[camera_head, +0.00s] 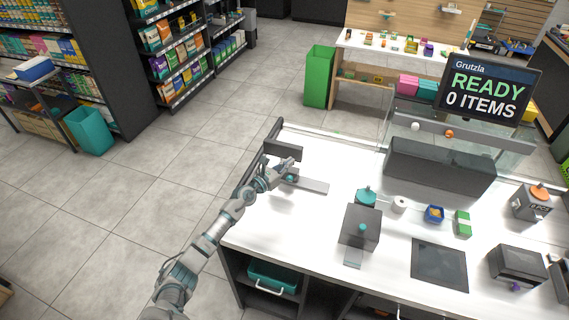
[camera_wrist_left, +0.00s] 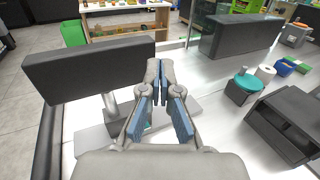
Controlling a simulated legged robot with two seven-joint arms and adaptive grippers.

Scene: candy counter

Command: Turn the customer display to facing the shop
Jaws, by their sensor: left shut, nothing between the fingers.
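The customer display appears to be the dark flat panel (camera_head: 283,150) on a post at the counter's left end. In the left wrist view the panel (camera_wrist_left: 90,66) stands at the left on a silver post (camera_wrist_left: 110,106) with a flat grey base (camera_wrist_left: 92,140). The side I see is plain and dark, with no text. My left gripper (camera_head: 291,163) is beside the post and panel, low over the counter. In the wrist view its blue-padded fingers (camera_wrist_left: 163,85) are shut with nothing between them, right of the panel. I cannot tell whether they touch it. My right gripper is out of view.
A screen (camera_head: 486,88) reading "READY 0 ITEMS" stands at the upper right. A long dark block (camera_head: 440,166), a grey box with a teal knob (camera_head: 361,228) and a dark flat pad (camera_head: 440,264) occupy the white counter (camera_head: 300,222). The counter front near my arm is clear.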

